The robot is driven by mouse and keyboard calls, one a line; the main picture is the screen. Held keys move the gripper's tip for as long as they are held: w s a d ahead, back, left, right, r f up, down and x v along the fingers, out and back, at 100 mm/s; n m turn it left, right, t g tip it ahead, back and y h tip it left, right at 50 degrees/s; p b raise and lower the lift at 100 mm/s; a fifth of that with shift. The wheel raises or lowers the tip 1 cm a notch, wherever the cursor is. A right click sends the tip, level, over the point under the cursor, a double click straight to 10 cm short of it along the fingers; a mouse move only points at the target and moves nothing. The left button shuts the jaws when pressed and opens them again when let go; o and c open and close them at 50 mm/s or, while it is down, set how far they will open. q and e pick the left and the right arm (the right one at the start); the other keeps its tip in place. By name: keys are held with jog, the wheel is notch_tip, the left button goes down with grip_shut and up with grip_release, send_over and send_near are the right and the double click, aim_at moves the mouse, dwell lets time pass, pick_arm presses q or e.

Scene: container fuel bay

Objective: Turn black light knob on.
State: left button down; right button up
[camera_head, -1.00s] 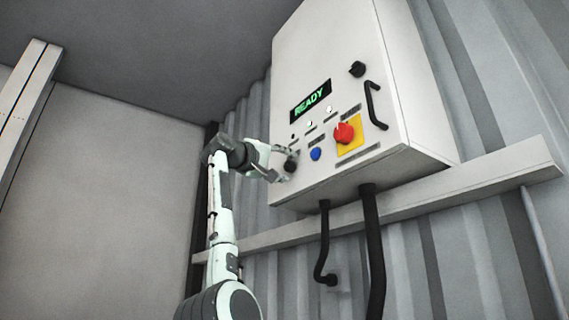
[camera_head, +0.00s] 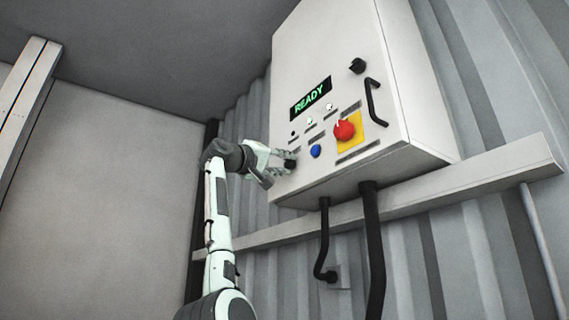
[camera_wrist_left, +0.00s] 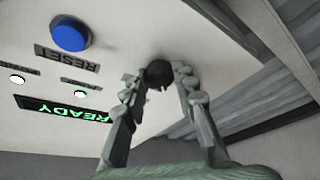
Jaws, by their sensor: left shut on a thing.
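The black light knob (camera_head: 291,164) is at the lower left corner of the front of the grey control box (camera_head: 325,50). My left gripper (camera_head: 286,162) reaches it from the left, with its fingers around the knob. In the left wrist view the black knob (camera_wrist_left: 158,73) sits between the fingertips of my left gripper (camera_wrist_left: 157,80), which is shut on it. The fingers hide part of the knob, and I cannot read its pointer position. My right gripper is in neither view.
A blue button (camera_head: 316,151) and a red knob on a yellow plate (camera_head: 352,146) are right of the black knob. A green READY display (camera_head: 310,98) is above. A black handle (camera_head: 375,105) is at the right. Black cables (camera_head: 371,240) hang below the box.

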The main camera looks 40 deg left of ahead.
pick_arm(q)
jog(key=m+h, duration=0.2)
jog(key=m, duration=0.2)
jog(key=shift+a+f+t, duration=0.1)
jog(key=shift+t, duration=0.3)
jog(key=c, duration=1.2)
grip_release()
jog(key=v, duration=1.2)
